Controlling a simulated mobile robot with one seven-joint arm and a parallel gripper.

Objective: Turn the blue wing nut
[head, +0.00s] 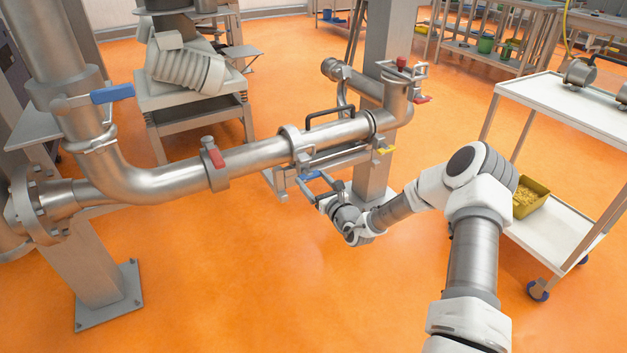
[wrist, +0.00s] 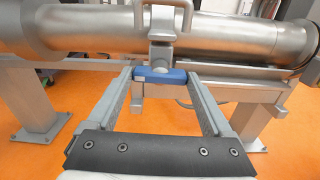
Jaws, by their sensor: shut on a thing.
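The blue wing nut (wrist: 160,75) sits crosswise below a clamp on the steel pipe in the wrist view. My gripper (wrist: 161,82) reaches it from the front, with one finger at each end of the nut, and is shut on it. In the head view the blue nut (head: 309,175) shows as a small blue piece below the pipe, by my gripper (head: 308,186). A yellow wing nut (head: 385,150) is on the same pipe assembly further right.
The steel pipe (head: 255,155) runs across behind the gripper. Red handles (head: 216,158) and a blue lever (head: 112,94) stick out from it. A white cart (head: 575,105) with a yellow bin (head: 528,197) stands right. The orange floor in front is clear.

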